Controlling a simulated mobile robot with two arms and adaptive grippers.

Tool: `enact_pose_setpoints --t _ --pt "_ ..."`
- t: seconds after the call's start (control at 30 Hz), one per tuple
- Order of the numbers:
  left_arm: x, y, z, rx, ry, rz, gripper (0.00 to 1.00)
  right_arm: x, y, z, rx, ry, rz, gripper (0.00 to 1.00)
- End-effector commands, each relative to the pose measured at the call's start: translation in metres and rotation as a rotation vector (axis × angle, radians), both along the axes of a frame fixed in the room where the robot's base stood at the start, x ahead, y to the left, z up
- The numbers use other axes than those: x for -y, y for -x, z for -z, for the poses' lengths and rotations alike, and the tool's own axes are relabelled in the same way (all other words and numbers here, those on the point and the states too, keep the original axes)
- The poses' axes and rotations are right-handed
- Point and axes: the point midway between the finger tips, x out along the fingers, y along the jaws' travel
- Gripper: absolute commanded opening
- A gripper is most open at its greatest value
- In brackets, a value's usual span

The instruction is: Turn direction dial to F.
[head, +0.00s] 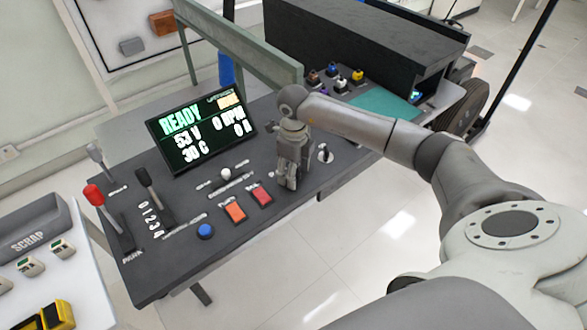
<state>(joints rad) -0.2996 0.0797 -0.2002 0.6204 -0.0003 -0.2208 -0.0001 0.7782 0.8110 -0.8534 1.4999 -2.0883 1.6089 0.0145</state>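The dark control console (180,262) carries several controls, and I cannot read which of them is the direction dial. A round white knob (226,174) sits among small white markings below the screen. A small black control on a white base (324,154) stands near the console's right end. My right gripper (289,184) points down over the console between these two, just right of the red button. Its fingers look close together, but whether they are open or shut does not show. It hides the panel under and behind it. My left gripper is not in view.
The screen (200,129) reads READY. A red-handled lever (93,194), a black lever (144,178), a blue button (205,231), an orange button (235,212) and a red button (260,194) are on the console. A green-grey rail (240,48) runs behind.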

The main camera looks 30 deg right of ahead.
Motion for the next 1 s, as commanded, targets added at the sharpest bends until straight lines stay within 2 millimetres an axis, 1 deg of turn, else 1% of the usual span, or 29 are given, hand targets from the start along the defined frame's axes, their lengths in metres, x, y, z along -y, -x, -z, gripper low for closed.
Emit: enact_pose_setpoints --t 0.13,0.4,0.5,0.77,1.0 --pt "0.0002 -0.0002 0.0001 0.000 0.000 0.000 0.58 -0.0001 0.0000 0.0000 0.000 0.000 0.000 0.55" --pt "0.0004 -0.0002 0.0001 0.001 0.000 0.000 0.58 -0.0001 -0.0002 -0.0004 0.000 0.000 0.000 0.20" --pt "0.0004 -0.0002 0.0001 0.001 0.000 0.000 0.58 -0.0001 -0.0002 -0.0004 0.000 0.000 0.000 0.10" --pt "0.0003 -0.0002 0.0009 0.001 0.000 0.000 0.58 0.0000 -0.0003 -0.0004 0.001 0.000 0.035 0.10" --pt "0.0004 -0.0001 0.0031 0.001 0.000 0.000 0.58 0.0001 -0.0009 -0.0005 0.001 0.001 0.167 0.10"
